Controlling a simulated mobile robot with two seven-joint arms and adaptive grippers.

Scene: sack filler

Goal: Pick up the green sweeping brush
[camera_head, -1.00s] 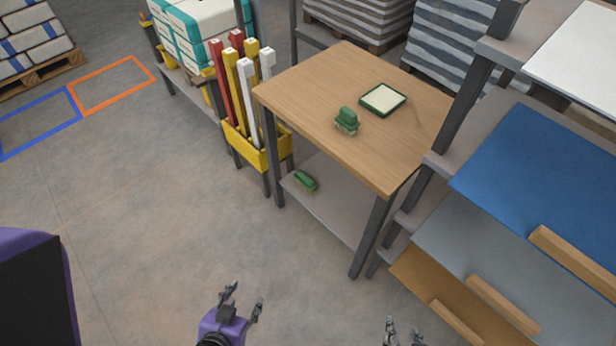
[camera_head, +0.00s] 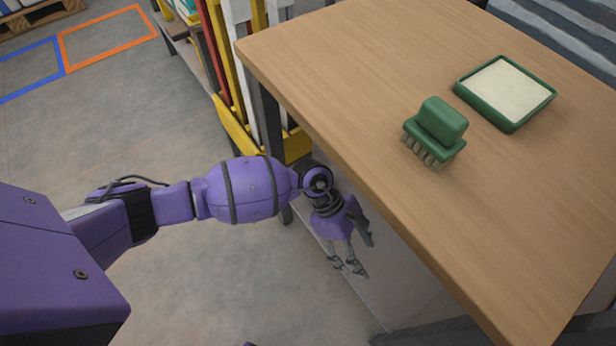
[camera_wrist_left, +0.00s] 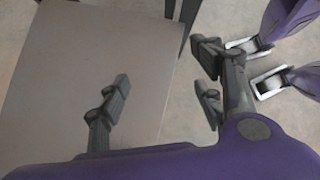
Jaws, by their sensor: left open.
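A green brush (camera_head: 437,130) with pale bristles rests bristles-down on the wooden table top (camera_head: 330,90), beside a green-rimmed tray. My left gripper (camera_head: 352,255) is open and empty. It is beside the table's near edge, lower than the top and over the grey lower shelf (camera_head: 390,285), apart from the brush on top. In the left wrist view, the open fingers (camera_wrist_left: 163,90) are spread above a bare pale surface, with no brush between them. The second green brush, on the lower shelf earlier, is not visible now. My right gripper is out of view.
The green-rimmed tray (camera_head: 506,92) has a pale inside. A yellow rack (camera_head: 236,125) with red, yellow and white posts stands close to the table's left corner. Open floor (camera_head: 110,120) lies to the left, with blue and orange marked outlines.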

